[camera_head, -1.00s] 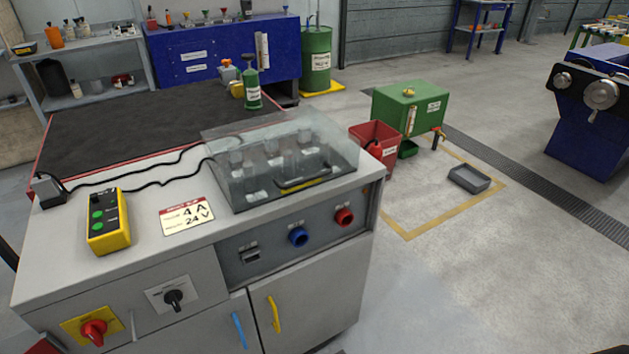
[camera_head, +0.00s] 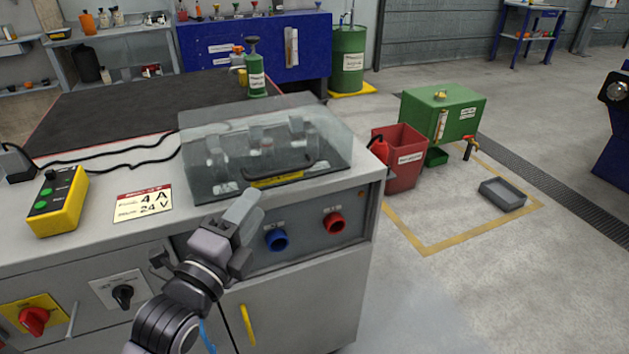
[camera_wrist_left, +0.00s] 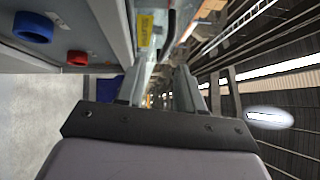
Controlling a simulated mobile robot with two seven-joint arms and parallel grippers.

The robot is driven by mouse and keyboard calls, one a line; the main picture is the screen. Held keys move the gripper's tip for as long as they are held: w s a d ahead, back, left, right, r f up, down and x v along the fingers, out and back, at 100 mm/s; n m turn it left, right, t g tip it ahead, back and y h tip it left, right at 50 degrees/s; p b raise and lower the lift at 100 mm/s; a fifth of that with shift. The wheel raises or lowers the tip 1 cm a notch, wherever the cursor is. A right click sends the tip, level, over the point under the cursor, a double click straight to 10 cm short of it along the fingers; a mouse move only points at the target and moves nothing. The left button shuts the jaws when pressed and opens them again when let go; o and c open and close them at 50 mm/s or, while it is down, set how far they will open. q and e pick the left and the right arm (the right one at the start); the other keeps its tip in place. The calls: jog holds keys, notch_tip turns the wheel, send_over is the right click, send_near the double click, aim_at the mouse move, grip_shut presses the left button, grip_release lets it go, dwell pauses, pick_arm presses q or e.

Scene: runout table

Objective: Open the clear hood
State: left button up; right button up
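The clear hood (camera_head: 215,150) sits closed over several upright glassy parts on top of the grey cabinet (camera_head: 110,235). A dark bar handle (camera_head: 285,176) runs along its front, above a yellow label (camera_head: 277,181). My left gripper (camera_head: 243,208) is in front of the cabinet's top edge, below and left of the handle, apart from the hood. In the left wrist view its two fingers (camera_wrist_left: 158,88) stand apart with nothing between them. My right gripper is in neither view.
The front panel has a blue socket (camera_head: 277,240) and a red socket (camera_head: 334,222). A red bin (camera_head: 400,160) stands to the right.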

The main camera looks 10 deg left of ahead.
aim_at(273, 179)
pick_arm(q)
jog(key=shift+d+r+x, duration=0.1)
jog(key=shift+r+x, duration=0.05)
jog(key=shift+x, duration=1.1)
jog(key=shift+d+r+x, duration=0.1)
jog(key=shift+r+x, duration=0.05)
jog(key=shift+x, duration=1.15)
jog(key=shift+d+r+x, duration=0.1)
jog(key=shift+x, duration=1.15)
jog(key=shift+m, duration=0.3)
grip_shut()
